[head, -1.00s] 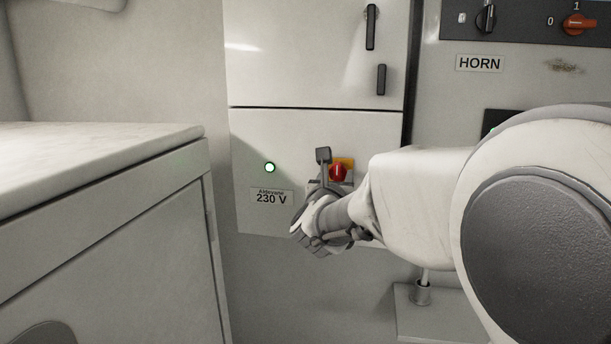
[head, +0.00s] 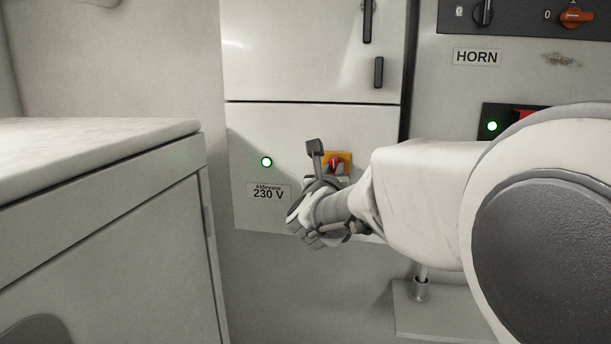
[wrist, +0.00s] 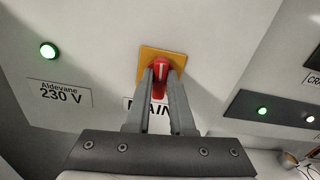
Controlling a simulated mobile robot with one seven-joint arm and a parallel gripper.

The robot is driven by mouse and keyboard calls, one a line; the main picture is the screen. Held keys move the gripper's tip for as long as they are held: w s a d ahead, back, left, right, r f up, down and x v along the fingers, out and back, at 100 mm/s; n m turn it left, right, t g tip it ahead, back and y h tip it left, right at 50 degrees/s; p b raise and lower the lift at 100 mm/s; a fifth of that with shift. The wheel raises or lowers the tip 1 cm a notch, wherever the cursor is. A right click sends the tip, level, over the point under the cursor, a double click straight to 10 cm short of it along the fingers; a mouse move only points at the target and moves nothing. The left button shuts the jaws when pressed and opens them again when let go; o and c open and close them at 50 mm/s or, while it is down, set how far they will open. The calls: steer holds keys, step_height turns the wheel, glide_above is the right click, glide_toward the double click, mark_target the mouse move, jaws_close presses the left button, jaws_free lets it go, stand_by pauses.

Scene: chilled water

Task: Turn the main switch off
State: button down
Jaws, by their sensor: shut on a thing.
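The main switch is a red rotary knob (wrist: 161,72) on a yellow plate (wrist: 174,56), on a pale cabinet front. In the wrist view the white mark on the knob points straight up. A label reading "MAIN" (wrist: 150,111) is partly hidden behind the fingers. My gripper (wrist: 162,84) has its two fingers closed on the sides of the red knob. In the head view my gripper (head: 325,162) is at the knob (head: 333,161) and covers part of it, with the yellow plate (head: 346,158) showing behind.
A green lamp (head: 266,162) glows left of the switch, above a "230 V" label (head: 268,194). A pale counter (head: 95,150) stands at the left. Another panel with a lit green lamp (head: 492,126) is at the right, partly behind my arm.

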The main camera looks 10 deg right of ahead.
steer(key=n+b, duration=0.2)
steer(key=n, duration=0.1)
steer(key=shift+f+b, duration=0.2)
steer(key=shift+b, duration=0.15)
steer(key=n, duration=0.2)
steer(key=n+b, duration=0.1)
steer(key=n, duration=0.1)
steer(key=shift+a+n, duration=0.2)
steer(key=shift+n, duration=0.2)
steer(key=n, duration=0.4)
steer(key=shift+w+n, duration=0.1)
steer(key=shift+n, duration=0.2)
steer(key=shift+f+n, duration=0.1)
steer(key=shift+n, duration=1.9)
steer(key=c, duration=0.8)
jaws_free()
